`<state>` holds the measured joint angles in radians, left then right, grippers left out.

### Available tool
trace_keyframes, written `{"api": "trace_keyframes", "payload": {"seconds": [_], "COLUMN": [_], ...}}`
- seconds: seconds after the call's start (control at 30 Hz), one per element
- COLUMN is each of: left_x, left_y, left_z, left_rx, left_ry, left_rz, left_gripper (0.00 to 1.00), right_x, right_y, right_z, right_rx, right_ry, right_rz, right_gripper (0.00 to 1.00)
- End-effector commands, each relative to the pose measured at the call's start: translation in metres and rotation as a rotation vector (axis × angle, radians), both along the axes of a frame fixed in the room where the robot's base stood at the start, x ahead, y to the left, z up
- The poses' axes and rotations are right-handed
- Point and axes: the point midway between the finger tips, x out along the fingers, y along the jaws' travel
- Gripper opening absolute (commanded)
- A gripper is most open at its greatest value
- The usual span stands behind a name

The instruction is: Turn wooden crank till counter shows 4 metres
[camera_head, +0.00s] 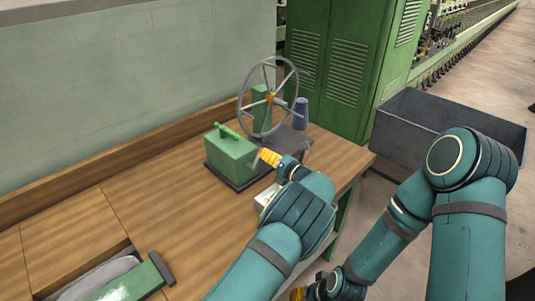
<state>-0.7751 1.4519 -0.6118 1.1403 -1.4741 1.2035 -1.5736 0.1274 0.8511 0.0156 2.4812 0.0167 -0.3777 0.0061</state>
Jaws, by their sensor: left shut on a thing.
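A green metal box (228,158) with a bar handle on top stands on a dark base on the wooden bench. Beside it is a large grey spoked wheel (242,112) with a yellow hub. My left gripper (268,157), with orange fingers, is shut at the right side of the green box, by a short grey crank arm (253,163). The wooden crank handle is hidden in its grip. The counter's figures cannot be read in this view. My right gripper (297,293) shows only partly at the bottom edge, low and off the bench; its jaws cannot be made out.
A white item (266,197) lies on the bench partly behind my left arm. A grey bin (425,115) and green cabinet (335,60) stand beyond.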

Motion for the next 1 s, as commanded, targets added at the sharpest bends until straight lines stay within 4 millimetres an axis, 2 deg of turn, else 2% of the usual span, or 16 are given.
{"api": "trace_keyframes", "payload": {"seconds": [0.57, 0.6, 0.67, 1.0], "left_x": [0.0033, 0.0033, 0.0031, 0.001], "left_y": [-0.0017, -0.0018, -0.0017, -0.003], "left_z": [0.0038, 0.0039, 0.0035, 0.0006], "left_rx": [0.028, 0.028, 0.028, 0.027], "left_ry": [0.018, 0.018, 0.019, 0.024], "left_rz": [-0.003, -0.003, -0.002, -0.002], "left_gripper": [0.0, 0.29, 0.5, 0.52], "right_x": [0.0003, 0.0002, 0.0002, 0.0002], "right_y": [-0.0001, -0.0001, -0.0001, 0.0], "right_z": [0.0021, 0.0021, 0.0021, 0.002], "right_rx": [0.0, 0.0, 0.0, 0.0], "right_ry": [-0.001, -0.001, -0.001, -0.001], "right_rz": [0.0, 0.0, 0.0, 0.0], "right_gripper": [0.47, 0.47, 0.47, 0.47]}}
